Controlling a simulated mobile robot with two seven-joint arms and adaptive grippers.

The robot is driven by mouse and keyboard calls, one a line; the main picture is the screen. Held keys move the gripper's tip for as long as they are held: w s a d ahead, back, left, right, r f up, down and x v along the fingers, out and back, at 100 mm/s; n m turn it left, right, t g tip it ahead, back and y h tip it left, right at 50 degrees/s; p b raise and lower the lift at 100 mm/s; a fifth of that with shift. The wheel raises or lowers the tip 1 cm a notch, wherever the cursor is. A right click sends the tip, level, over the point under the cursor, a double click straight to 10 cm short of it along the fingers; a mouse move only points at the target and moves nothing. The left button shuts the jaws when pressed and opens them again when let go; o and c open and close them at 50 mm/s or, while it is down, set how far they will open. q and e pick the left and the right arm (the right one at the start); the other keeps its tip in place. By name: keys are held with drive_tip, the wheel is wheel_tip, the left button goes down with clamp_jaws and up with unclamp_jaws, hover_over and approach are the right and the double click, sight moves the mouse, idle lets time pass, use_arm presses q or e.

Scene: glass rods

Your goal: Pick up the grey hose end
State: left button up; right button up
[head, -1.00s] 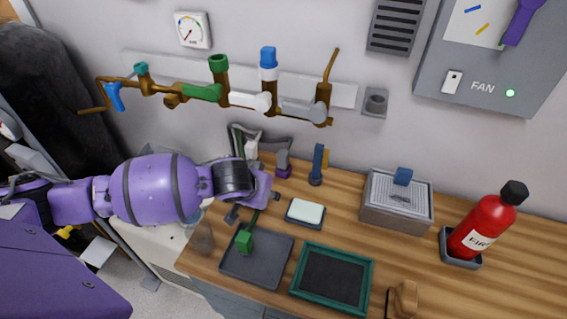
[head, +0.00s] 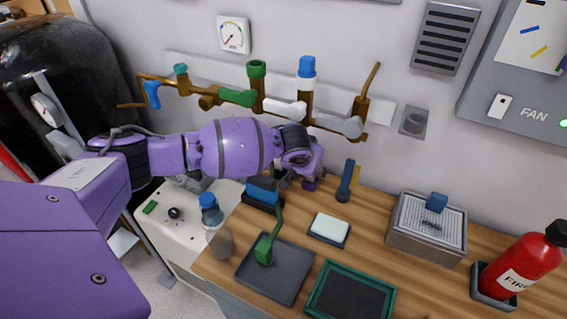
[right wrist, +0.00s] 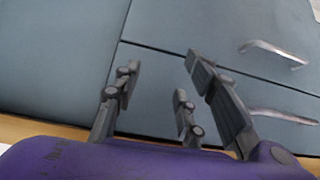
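My left gripper (head: 288,180) is at the back of the wooden bench, just below the wall pipes. Its fingers are small and partly hidden by the purple wrist, so I cannot tell if they are open or hold anything. A purple base (head: 311,184) shows right beside it; whatever grey piece stands there is hidden behind my wrist. A grey fitting (head: 340,125) sits at the right end of the brass wall pipes, apart from the gripper; I cannot tell if it is a hose end. My right gripper (right wrist: 155,100) is open and empty in the right wrist view, facing grey-blue drawers.
A blue upright piece (head: 346,182) stands close right of my left gripper. A dark tray (head: 285,285) with a green tool (head: 265,250), a clear bottle (head: 214,220) and a soap dish (head: 330,228) are nearer. A grey box (head: 427,245) and fire extinguisher (head: 522,268) stand right.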

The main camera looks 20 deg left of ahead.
use_arm(q)
drive_tip(key=shift+x, duration=0.85)
drive_tip(key=shift+r, duration=0.1)
clamp_jaws()
drive_tip(key=shift+r, duration=0.15)
